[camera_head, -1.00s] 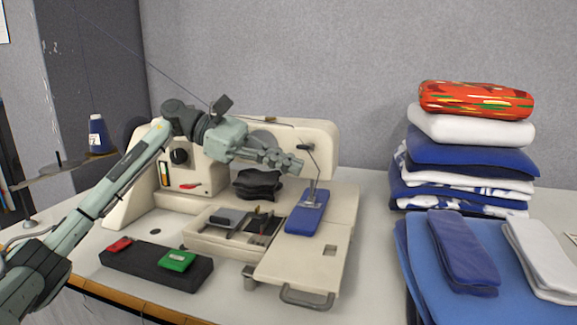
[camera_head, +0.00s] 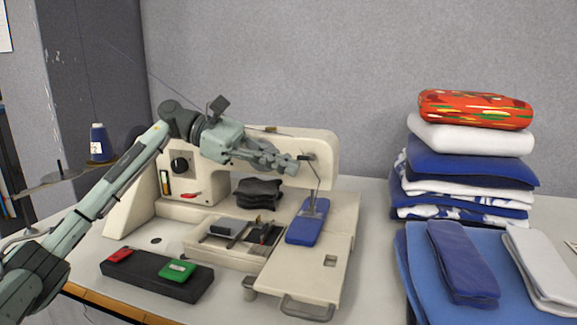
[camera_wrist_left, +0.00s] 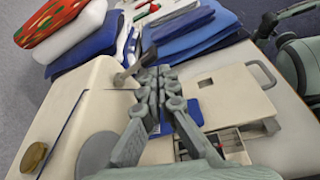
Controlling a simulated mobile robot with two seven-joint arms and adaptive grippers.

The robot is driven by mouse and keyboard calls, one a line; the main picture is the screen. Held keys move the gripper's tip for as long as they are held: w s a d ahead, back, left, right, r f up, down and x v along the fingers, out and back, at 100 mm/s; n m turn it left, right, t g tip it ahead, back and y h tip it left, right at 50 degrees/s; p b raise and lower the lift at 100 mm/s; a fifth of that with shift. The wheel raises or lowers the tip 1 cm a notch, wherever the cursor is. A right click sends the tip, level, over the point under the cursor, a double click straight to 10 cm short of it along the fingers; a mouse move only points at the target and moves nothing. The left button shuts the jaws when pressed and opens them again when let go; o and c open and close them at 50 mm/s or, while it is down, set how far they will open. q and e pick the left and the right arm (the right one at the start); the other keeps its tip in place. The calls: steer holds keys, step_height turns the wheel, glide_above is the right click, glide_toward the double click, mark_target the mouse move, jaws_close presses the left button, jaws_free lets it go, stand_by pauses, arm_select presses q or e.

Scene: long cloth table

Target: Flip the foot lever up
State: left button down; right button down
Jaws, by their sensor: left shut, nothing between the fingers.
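The white sewing machine (camera_head: 310,145) stands on the table. Its foot lever looks to be the small dark lever (camera_head: 306,157) at the head end, above the needle area; a dark lever tip (camera_wrist_left: 122,78) also shows in the left wrist view beside my fingers. My left gripper (camera_head: 291,163) is shut and empty, with its fingertips just left of and slightly below the lever. In the wrist view the left fingertips (camera_wrist_left: 161,76) are close together. I cannot tell whether they touch the lever. A blue cloth piece (camera_head: 308,222) lies under the needle area. My right gripper is not in view.
A black box with red and green buttons (camera_head: 155,275) lies in front of the machine. An open accessory tray (camera_head: 205,249) sits on its bed. A stack of folded cloths (camera_head: 465,165) stands right. A thread spool (camera_head: 100,143) is at left.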

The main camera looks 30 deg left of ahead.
arm_select(q)
steer(key=v, duration=1.1)
steer(key=shift+a, duration=0.1)
